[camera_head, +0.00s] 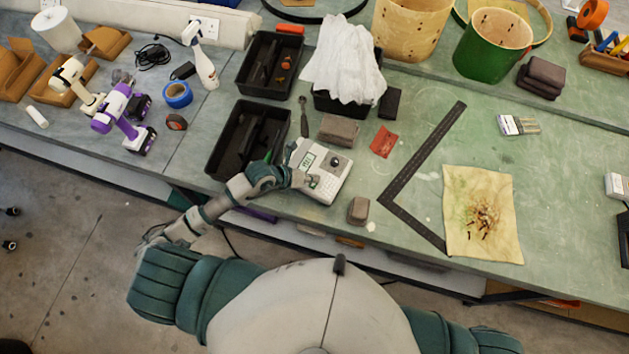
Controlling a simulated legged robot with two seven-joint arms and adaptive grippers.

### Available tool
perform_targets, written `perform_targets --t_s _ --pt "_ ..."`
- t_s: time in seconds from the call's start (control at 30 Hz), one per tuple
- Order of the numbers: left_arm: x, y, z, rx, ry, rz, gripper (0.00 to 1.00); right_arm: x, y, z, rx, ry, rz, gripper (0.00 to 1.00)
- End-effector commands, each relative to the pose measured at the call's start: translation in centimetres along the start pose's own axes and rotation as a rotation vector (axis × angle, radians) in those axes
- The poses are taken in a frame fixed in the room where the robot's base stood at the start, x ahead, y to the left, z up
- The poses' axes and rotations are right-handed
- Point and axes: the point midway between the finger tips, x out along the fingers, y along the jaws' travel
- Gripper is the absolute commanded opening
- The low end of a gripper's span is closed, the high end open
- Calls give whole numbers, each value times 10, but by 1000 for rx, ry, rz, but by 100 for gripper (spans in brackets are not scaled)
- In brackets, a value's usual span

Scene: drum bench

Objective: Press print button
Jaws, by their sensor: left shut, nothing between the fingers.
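I cannot make out which key is the print button. My right gripper is not in view.
Black trays (216,166) stand left of the printer. A grey-brown block (358,210) lies close to its right front corner, and another (338,130) behind it. A black metal square (405,172) and a stained cloth (480,245) lie to the right.

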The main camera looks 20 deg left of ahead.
Motion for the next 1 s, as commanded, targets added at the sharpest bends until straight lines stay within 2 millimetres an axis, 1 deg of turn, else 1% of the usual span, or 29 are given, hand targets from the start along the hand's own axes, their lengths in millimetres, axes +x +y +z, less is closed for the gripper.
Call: perform_targets --t_s 1.0 --pt "6 4 -4 -1 0 0 0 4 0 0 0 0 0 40"
